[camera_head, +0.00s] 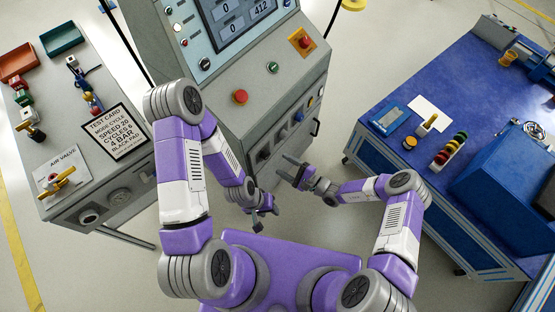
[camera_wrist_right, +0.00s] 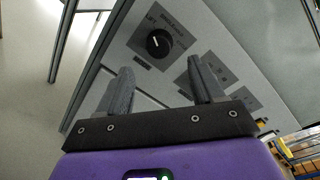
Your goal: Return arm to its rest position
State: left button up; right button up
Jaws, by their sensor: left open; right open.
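My left gripper (camera_head: 264,212) hangs low in front of the grey machine in the head view, apart from it and with nothing seen in it. My right gripper (camera_head: 290,170) is just above and to the right of it, close to the machine's lower front. In the right wrist view the two fingers of my right gripper (camera_wrist_right: 165,82) stand apart and empty. Beyond them is a black rotary knob (camera_wrist_right: 158,43) on a grey panel; the fingers do not appear to touch it. The grey control machine (camera_head: 285,90) carries a screen and a red button (camera_head: 240,97).
A grey table (camera_head: 135,185) at left holds a test card (camera_head: 115,132), an air valve plate with a yellow handle (camera_head: 58,182) and coloured bins. A blue workbench (camera_head: 390,150) at right holds a stack light (camera_head: 450,152) and a blue case. Floor shows between machine and workbench.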

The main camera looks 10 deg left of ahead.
jog(key=shift+s+d, duration=0.2)
jog(key=shift+d, duration=0.3)
